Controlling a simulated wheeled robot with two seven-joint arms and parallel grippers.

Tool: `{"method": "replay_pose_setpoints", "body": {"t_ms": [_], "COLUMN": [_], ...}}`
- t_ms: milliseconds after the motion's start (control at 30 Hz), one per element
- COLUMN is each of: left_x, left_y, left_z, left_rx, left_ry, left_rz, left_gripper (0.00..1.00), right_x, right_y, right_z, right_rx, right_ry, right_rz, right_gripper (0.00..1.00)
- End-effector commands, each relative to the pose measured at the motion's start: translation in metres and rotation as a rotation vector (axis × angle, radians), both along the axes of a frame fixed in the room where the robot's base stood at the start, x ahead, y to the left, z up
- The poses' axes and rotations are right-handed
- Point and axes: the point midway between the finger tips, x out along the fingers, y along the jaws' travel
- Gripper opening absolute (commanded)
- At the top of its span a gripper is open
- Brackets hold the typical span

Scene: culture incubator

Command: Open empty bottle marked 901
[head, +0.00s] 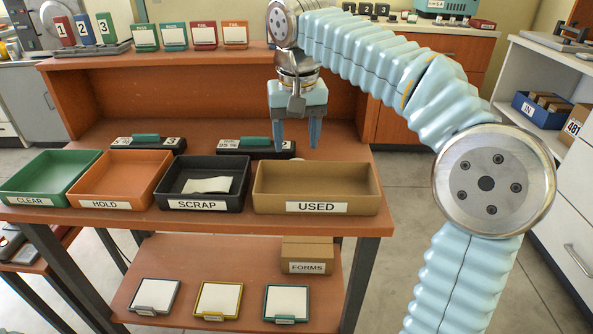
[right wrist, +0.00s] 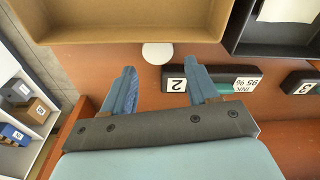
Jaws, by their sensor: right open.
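No bottle marked 901 can be made out in either view. My right gripper (head: 297,145) hangs fingers down over the workbench, behind the tan USED tray (head: 316,208). In the right wrist view its two blue fingers (right wrist: 160,68) stand apart with nothing between them. A white round thing (right wrist: 157,54) lies just beyond the fingertips, by the rim of the tan tray (right wrist: 140,38); I cannot tell what it is. My left gripper is not in view.
Green CLEAR (head: 30,201), orange HOLD (head: 105,204) and black SCRAP (head: 200,205) trays line the bench front. Black ink blocks marked 3 (head: 120,143) and 2 (head: 240,149) stand behind. A raised shelf (head: 170,58) backs the bench. A box marked 481 (head: 575,126) sits far right.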

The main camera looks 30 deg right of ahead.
Motion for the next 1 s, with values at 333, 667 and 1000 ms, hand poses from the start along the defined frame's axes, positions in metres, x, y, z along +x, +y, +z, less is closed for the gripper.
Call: {"method": "replay_pose_setpoints", "body": {"t_ms": [333,667,1000], "left_x": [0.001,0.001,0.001], "left_y": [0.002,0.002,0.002], "left_z": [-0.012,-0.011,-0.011], "left_rx": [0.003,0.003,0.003], "left_ry": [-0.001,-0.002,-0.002], "left_rz": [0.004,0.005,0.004], "left_gripper": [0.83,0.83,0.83], "right_x": [0.001,0.002,0.002], "right_y": [-0.003,-0.003,-0.003], "right_z": [-0.048,-0.05,-0.05], "right_rx": [0.0,0.0,0.0], "right_ry": [0.001,0.001,0.001], "right_rz": [-0.001,0.0,0.0], "right_gripper": [0.59,0.48,0.12]}}
